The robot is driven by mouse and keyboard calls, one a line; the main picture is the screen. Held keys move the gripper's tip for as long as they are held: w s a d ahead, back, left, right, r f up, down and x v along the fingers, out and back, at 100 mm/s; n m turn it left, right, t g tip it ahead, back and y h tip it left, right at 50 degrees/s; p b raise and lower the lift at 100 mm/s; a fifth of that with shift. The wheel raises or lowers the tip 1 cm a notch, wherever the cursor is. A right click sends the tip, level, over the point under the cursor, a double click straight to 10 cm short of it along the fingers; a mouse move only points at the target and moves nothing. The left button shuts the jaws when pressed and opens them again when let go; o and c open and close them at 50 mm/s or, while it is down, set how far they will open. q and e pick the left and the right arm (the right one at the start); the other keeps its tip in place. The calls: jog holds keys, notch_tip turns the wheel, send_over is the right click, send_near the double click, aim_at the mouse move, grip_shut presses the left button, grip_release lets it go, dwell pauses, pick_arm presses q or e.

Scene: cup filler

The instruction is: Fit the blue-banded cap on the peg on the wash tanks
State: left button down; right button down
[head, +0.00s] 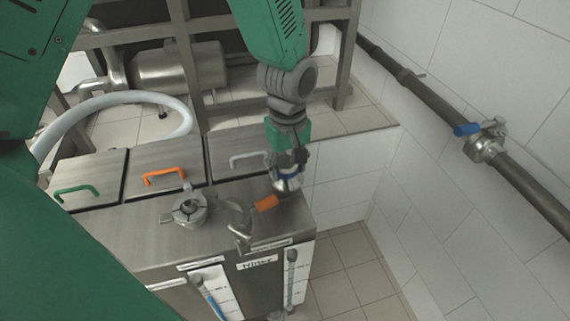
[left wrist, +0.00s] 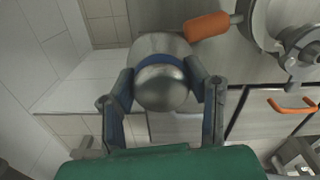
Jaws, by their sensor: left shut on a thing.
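The cap is a rounded steel piece with a blue band (left wrist: 163,87), seen large in the left wrist view. In the head view the cap (head: 287,183) is at the right end of the wash tanks' steel top (head: 150,236). My left gripper (left wrist: 161,78) is shut on the cap, one finger on each side of it. In the head view the left gripper (head: 287,166) points down over that end. I cannot make out the peg; the cap and gripper may hide it. I cannot tell whether the cap touches the top. My right gripper is not in view.
An orange-handled valve (head: 266,203) lies close left of the cap, with a steel clamp fitting (head: 190,208) further left. Lids with green (head: 77,191), orange (head: 164,175) and grey (head: 248,159) handles line the back. Right of the tanks is open floor, then a wall pipe (head: 520,180).

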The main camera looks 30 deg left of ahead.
pick_arm(q)
jog(key=shift+d+f, duration=0.1)
jog(key=shift+d, duration=0.45)
jog(key=shift+d+f, duration=0.15)
jog(key=shift+d, duration=0.05)
jog(key=shift+a+f, duration=0.4)
jog(key=shift+a, duration=0.15)
jog(key=shift+s+a+f, duration=0.1)
jog(key=shift+a+f, duration=0.05)
jog(key=shift+f, duration=0.15)
jog(key=shift+f+b, duration=0.2)
jog(key=shift+b, duration=0.1)
jog(key=shift+d+f, duration=0.15)
jog(key=shift+d, duration=0.2)
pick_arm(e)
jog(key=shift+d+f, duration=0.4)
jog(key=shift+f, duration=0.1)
pick_arm(q)
jog(key=shift+f, duration=0.15)
